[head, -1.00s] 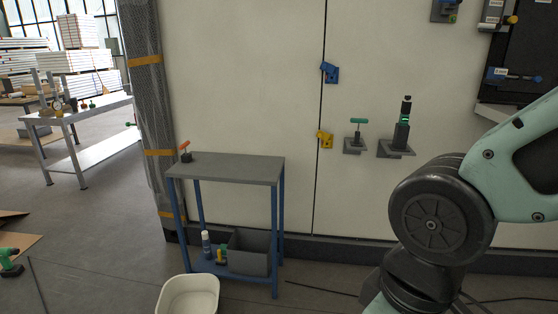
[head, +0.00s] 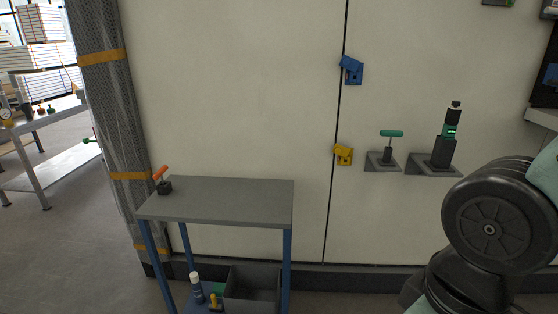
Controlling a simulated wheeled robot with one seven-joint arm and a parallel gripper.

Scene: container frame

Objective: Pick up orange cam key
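The orange cam key (head: 161,174) has an orange handle and stands in a small dark base at the back left corner of the grey table (head: 222,205). The handle is tilted. My gripper is out of the frame; only part of my arm shows at the right side, well apart from the key.
A similar green-handled key (head: 390,141) stands on a small wall shelf, beside a dark device (head: 445,145) on another shelf. Blue (head: 352,71) and yellow (head: 343,154) latches sit on the wall seam. A grey bin (head: 250,291) is under the table. A wrapped post (head: 108,120) stands behind its left end.

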